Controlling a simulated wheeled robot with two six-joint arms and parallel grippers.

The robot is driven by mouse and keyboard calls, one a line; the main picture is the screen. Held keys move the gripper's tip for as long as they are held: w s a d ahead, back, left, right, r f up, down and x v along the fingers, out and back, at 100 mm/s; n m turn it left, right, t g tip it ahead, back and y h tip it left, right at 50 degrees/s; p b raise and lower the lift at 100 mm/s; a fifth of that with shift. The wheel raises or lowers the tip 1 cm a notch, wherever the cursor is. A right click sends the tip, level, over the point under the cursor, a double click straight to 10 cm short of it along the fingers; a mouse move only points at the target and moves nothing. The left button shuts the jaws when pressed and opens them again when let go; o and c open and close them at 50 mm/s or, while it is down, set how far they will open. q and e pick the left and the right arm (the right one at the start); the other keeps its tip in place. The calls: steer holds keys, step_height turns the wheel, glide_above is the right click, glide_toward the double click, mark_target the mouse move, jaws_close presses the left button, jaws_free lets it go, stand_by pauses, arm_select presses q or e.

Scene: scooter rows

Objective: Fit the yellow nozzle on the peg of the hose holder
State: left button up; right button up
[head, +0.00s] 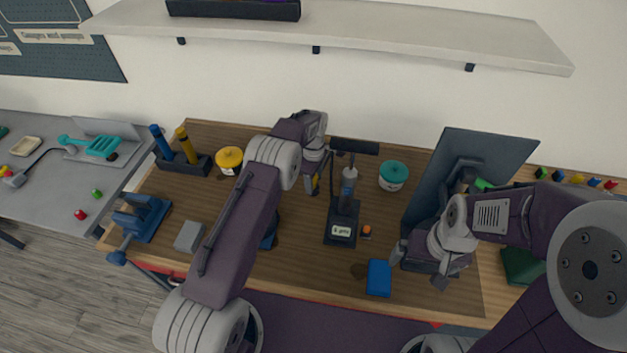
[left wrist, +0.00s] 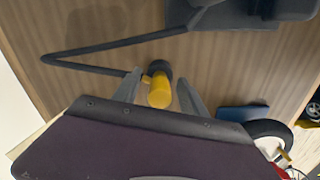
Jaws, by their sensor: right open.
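The yellow nozzle (left wrist: 158,92) is between the fingertips of my left gripper (left wrist: 158,76) in the left wrist view. I cannot tell whether the fingers touch it. A dark round piece (left wrist: 158,69) is right behind the nozzle; I cannot tell whether it is the holder's peg or a collar. A black hose (left wrist: 85,59) bends away to the left. In the head view a small yellow part of the nozzle (head: 315,184) shows by my left gripper, beside the pump (head: 343,215). The hose holder is not clearly visible. My right gripper (head: 418,268) is open and empty.
A blue box (head: 379,278) lies left of my right gripper. A dark panel (head: 485,155) stands behind that arm. A teal-lidded tub (head: 393,176), a yellow-lidded tub (head: 229,160) and a blue vise (head: 146,217) are on the wooden bench. A shelf (head: 400,30) hangs above.

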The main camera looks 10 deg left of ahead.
arm_select(q)
steer(key=shift+r, duration=0.35)
step_height(320, 180, up, 8)
steer(key=shift+f+b, duration=0.1)
steer(key=shift+b, duration=0.8)
steer(key=shift+r, duration=0.25)
